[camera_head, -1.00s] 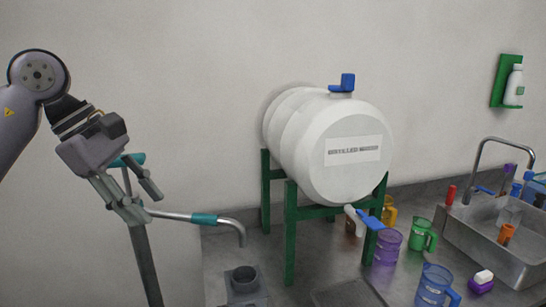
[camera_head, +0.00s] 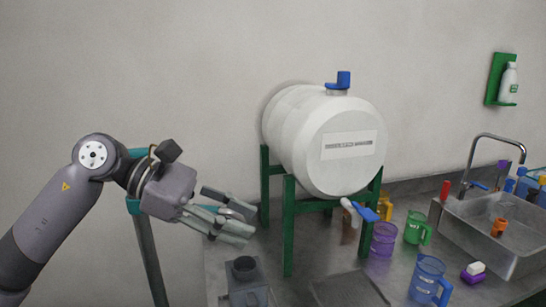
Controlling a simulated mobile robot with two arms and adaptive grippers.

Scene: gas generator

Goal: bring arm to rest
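My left arm comes in from the left, and its gripper (camera_head: 252,222) points right, in front of the wall and left of the white barrel's green stand. Its fingers are spread apart, with nothing clearly held between them. The metal tap with teal parts (camera_head: 208,209) shows partly behind the fingers; I cannot tell whether they touch it. A grey post with a teal top (camera_head: 148,255) stands behind my arm. My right gripper is not in view.
A white barrel (camera_head: 309,140) lies on a green stand (camera_head: 289,230). On the counter are a purple beaker (camera_head: 384,240), a green jug (camera_head: 415,228) and a blue jug (camera_head: 428,280). A sink (camera_head: 465,240) is at the right. A grey fixture (camera_head: 247,280) stands below the gripper.

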